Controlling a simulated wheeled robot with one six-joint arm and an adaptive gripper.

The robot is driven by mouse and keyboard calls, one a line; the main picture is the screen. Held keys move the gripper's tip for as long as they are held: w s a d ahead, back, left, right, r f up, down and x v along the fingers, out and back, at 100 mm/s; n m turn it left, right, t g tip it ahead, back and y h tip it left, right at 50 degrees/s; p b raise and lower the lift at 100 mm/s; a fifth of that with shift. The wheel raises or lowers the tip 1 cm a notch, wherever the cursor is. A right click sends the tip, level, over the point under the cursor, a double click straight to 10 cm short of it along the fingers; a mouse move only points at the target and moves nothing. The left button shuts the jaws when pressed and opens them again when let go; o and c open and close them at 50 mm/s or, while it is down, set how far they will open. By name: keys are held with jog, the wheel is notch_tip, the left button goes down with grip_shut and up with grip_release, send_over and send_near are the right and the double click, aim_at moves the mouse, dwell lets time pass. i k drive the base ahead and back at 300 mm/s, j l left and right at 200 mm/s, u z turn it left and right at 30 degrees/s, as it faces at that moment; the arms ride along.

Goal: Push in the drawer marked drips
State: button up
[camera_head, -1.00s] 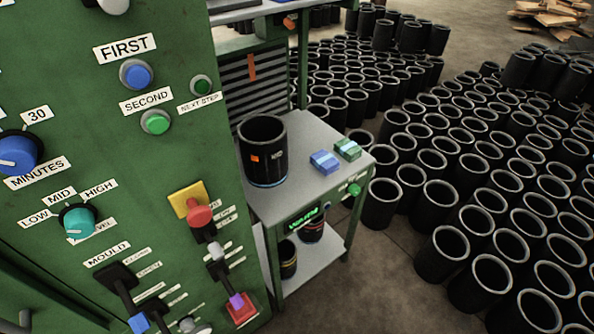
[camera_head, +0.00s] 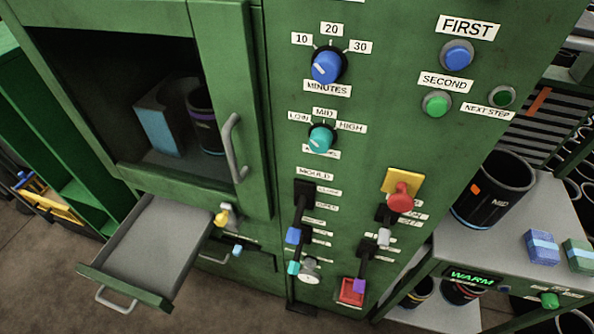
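A grey-floored drawer with a green front (camera_head: 122,286) stands pulled out of the green machine at lower left in the head view. Its metal handle (camera_head: 116,301) hangs on the front face, and the drawer looks empty. I cannot read any "drips" marking on it. My gripper is not in view.
Above the drawer, an open compartment holds a blue-grey block (camera_head: 160,128) and a black sleeve (camera_head: 204,122); its green door (camera_head: 232,110) stands at the right. A yellow-tipped lever (camera_head: 221,218) is close beside the drawer. Floor (camera_head: 50,285) shows clear at left.

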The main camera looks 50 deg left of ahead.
aim_at(151, 254)
jog(key=k+j, duration=0.25)
jog(key=k, duration=0.25)
jog(key=k+j+u, duration=0.1)
jog(key=k+j, duration=0.2)
jog(key=k, duration=0.2)
jog(key=u, duration=1.6)
jog(key=k+u, duration=0.1)
jog(key=u, duration=0.3)
jog(key=j+u, duration=0.1)
jog(key=u, duration=0.25)
jog(key=k+j+u, duration=0.15)
jog(key=u, duration=0.25)
